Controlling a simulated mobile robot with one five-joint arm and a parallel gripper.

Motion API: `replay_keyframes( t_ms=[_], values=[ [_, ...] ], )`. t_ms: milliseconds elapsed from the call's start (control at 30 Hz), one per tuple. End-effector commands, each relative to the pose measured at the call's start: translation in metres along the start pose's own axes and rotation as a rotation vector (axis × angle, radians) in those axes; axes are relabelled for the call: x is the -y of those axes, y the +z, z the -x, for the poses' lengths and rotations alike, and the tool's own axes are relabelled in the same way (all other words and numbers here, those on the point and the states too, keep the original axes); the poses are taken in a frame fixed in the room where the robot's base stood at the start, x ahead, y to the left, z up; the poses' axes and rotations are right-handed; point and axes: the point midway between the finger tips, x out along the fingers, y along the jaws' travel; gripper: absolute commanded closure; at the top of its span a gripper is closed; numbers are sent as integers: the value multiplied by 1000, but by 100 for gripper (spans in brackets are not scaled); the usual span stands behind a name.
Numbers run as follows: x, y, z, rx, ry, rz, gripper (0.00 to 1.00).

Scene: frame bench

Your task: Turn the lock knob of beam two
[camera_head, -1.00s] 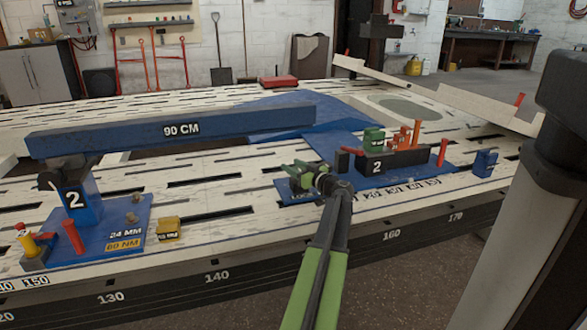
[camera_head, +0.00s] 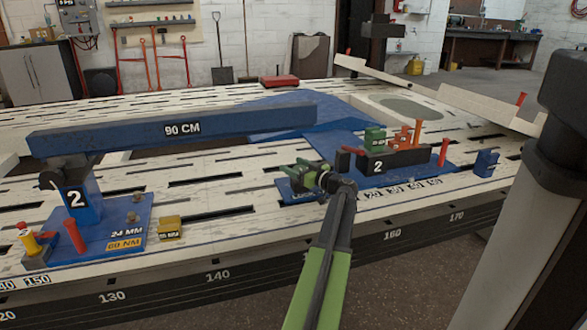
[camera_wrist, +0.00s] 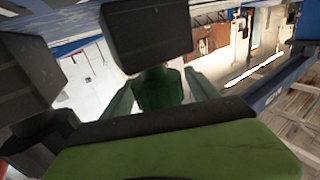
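The blue beam (camera_head: 170,128) marked 90 CM lies level across the bench. Its left end rests on a blue post (camera_head: 88,208) marked 2. A small black knob (camera_head: 48,181) sticks out on the left of the post's top. My gripper (camera_head: 292,166) is over the bench right of the middle, far to the right of the knob and touching nothing that I can see. In the wrist view, dark blocks and green parts of my gripper fill most of the picture, and the knob does not show.
A blue plate (camera_head: 120,222) under the post carries a red peg (camera_head: 74,237). A yellow block (camera_head: 169,228) sits beside it. To the right, a black block (camera_head: 395,160) marked 2 holds green and orange pieces. The bench between post and gripper is mostly clear.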

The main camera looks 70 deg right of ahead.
Motion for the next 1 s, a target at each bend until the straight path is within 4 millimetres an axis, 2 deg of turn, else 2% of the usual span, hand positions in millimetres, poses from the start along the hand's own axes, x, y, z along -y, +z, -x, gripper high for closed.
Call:
replay_keyframes(
  t_ms=[200,333,800,1000],
  values=[
    [1,0,1,0,-1,0,31],
    [1,0,17,0,1,0,31],
    [1,0,142,0,2,0,31],
    [0,0,170,0,0,0,31]
  ],
)
